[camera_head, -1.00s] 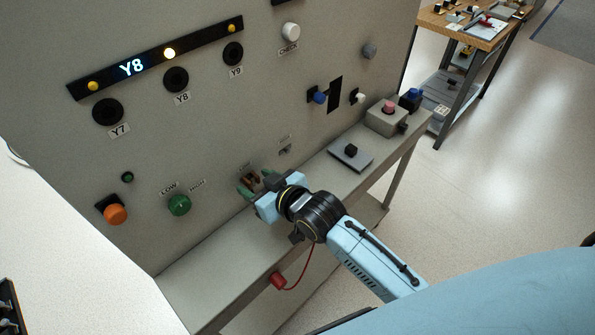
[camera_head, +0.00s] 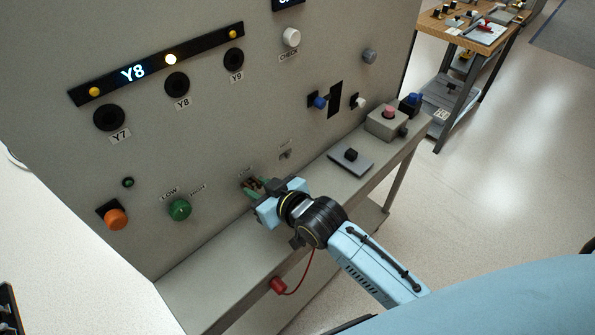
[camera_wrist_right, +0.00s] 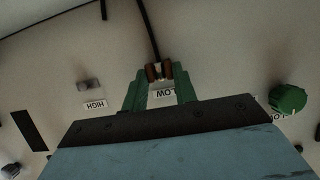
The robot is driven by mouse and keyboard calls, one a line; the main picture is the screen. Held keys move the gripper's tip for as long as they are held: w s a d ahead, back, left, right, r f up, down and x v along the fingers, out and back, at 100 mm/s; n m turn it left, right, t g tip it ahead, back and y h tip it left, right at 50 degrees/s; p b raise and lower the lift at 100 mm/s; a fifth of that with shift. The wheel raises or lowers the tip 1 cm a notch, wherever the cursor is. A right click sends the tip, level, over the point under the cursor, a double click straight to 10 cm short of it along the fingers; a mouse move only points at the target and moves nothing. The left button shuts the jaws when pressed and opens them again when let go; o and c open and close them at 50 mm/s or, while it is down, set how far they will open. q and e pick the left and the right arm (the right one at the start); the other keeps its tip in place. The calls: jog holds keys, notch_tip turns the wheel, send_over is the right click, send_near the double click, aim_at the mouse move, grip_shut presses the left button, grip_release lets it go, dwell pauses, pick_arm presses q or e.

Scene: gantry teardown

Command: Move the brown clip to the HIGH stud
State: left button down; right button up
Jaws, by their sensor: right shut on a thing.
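The brown clip (camera_head: 257,185) is on the upright panel, low down, above the ledge. In the right wrist view the brown clip (camera_wrist_right: 158,72) sits by the LOW label (camera_wrist_right: 166,93), with a dark cable running up behind it. My right gripper (camera_head: 253,189) is shut on the clip; its green fingertips (camera_wrist_right: 158,80) press on both sides. The LOW stud itself is hidden behind the clip. The HIGH stud (camera_head: 285,154) is bare, a small grey peg right of the clip; it also shows in the right wrist view (camera_wrist_right: 89,86) above its HIGH label (camera_wrist_right: 95,104). My left gripper is out of view.
A green knob (camera_head: 179,209) and an orange button (camera_head: 116,219) are on the panel to the left. On the ledge (camera_head: 222,262) stand a grey plate with a black knob (camera_head: 350,155) and a grey box (camera_head: 384,124). A red piece (camera_head: 278,285) with a red cord hangs at the ledge's front.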

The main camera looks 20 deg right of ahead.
jog(key=shift+s+d+p, duration=0.35)
jog(key=shift+s+p, duration=0.15)
jog(key=shift+s, duration=0.4)
jog(key=shift+s+d+p, duration=0.4)
jog(key=shift+s+p, duration=0.15)
jog(key=shift+s, duration=0.4)
jog(key=shift+s+d+p, duration=0.35)
jog(key=shift+s+p, duration=0.15)
jog(key=shift+s, duration=0.4)
jog(key=w+d+p, duration=0.3)
jog(key=d, duration=0.8)
jog(key=shift+d+p, duration=0.4)
jog(key=b, duration=0.1)
send_near(285, 156)
jog(key=shift+f+x, duration=0.2)
jog(key=shift+x, duration=0.65)
jog(key=shift+f+x, duration=0.15)
jog(key=shift+x, duration=0.65)
jog(key=shift+w+a+b, duration=0.2)
jog(key=shift+w+b, duration=0.1)
jog(key=shift+w, duration=0.4)
